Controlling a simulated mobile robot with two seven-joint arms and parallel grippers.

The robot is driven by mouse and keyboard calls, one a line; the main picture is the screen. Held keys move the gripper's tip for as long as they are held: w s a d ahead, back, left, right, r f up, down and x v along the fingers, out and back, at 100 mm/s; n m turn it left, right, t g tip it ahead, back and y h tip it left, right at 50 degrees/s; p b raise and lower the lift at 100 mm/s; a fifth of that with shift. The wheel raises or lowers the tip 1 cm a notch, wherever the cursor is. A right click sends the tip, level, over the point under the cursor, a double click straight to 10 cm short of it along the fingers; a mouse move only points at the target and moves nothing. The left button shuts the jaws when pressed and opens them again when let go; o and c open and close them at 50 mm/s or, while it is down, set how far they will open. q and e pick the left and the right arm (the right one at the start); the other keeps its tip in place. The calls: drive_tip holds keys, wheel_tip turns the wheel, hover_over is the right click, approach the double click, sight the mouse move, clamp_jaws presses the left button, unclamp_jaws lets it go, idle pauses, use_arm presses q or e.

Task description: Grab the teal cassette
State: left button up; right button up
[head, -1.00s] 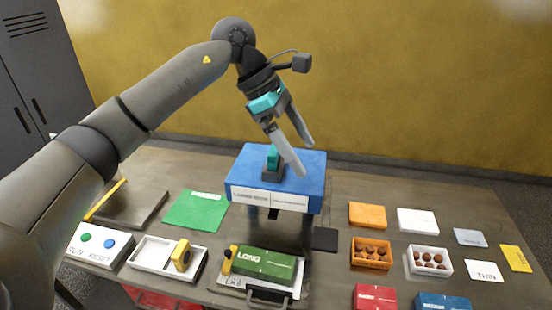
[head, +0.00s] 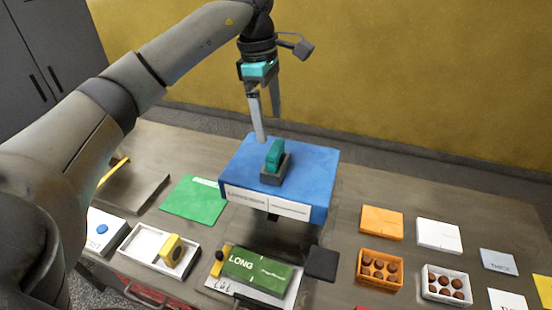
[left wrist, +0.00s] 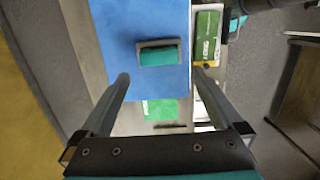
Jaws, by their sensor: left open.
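The teal cassette (head: 274,156) stands upright in a dark grey holder (head: 276,172) on top of the blue box (head: 316,165). In the left wrist view the teal cassette (left wrist: 157,58) lies ahead of the fingers, near the middle. My left gripper (head: 268,127) is open and empty, pointing down just above and behind the cassette, apart from it. Its two fingers also show in the left wrist view (left wrist: 163,82), spread wide. My right gripper is not clearly seen in the head view.
A green LONG block (head: 258,270) sits on a white tray in front of the blue box. A green mat (head: 194,200) and a white tray with a yellow part (head: 172,250) lie left. Orange and white boxes of chocolates (head: 380,268) stand right.

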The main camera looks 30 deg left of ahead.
sight(275, 147)
use_arm(q)
wheel_tip(275, 147, down, 3)
drive_tip(key=shift+d+r, duration=0.15)
drive_tip(key=shift+r, duration=0.05)
drive_tip(key=shift+w+d+f, duration=0.1)
drive_tip(key=shift+f, duration=0.35)
drive_tip(key=f, duration=0.1)
drive_tip(key=f+p, duration=0.1)
drive_tip(key=f, duration=0.2)
drive_tip(key=shift+w+d+p, duration=0.1)
drive_tip(key=shift+d+p, duration=0.25)
drive_tip(key=shift+f, duration=0.5)
drive_tip(key=shift+c, duration=0.6)
drive_tip(key=c, duration=1.1)
use_arm(e)
drive_tip(key=shift+w+a+r, duration=0.1)
drive_tip(key=shift+w+r, duration=0.6)
drive_tip(key=shift+r, duration=0.3)
use_arm(q)
drive_tip(key=shift+r, duration=0.1)
drive_tip(key=shift+c, duration=0.2)
